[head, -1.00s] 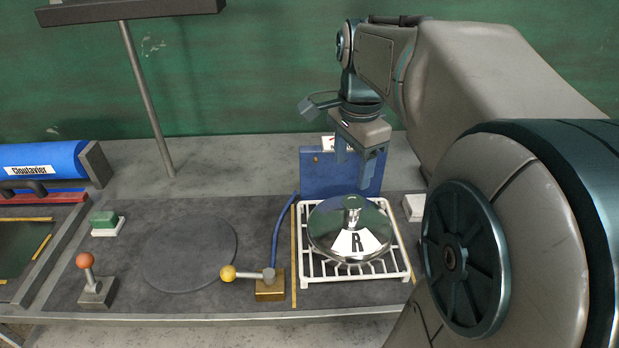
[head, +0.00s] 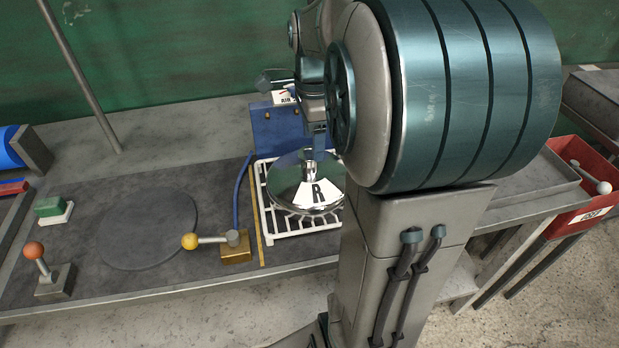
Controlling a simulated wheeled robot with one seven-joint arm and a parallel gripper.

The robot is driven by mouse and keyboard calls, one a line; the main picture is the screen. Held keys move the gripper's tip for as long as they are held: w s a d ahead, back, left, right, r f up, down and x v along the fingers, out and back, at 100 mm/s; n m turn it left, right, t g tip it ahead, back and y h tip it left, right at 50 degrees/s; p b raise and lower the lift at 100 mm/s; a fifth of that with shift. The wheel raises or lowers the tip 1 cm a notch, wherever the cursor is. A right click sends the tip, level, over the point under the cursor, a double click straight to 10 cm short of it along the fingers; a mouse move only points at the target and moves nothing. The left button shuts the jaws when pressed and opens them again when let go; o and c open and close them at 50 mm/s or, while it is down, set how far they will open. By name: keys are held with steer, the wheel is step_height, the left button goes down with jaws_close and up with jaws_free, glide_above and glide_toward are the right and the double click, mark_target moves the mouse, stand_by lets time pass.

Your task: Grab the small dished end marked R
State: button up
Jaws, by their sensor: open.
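The small dished end marked R (head: 290,193) is a shiny metal dome with a white R label facing me and a small upright knob (head: 309,165) on top. It rests on a white wire rack (head: 268,222) in the head view; my arm hides its right side. My gripper (head: 317,138) is open and points down just above and behind the knob, seemingly apart from it. My arm covers much of the gripper, so the exact gap is hard to judge.
A blue box (head: 270,135) stands behind the rack. Left are a yellow-knobbed lever on a brass block (head: 236,247), a flat dark disc (head: 148,230), a green button (head: 50,206) and a red-knobbed lever (head: 52,280). A red bin (head: 572,215) hangs at right.

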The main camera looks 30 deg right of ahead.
mark_target(309, 152)
steer(key=f, duration=0.5)
steer(key=shift+w+a, duration=0.25)
jaws_close()
steer(key=shift+w+r, duration=0.1)
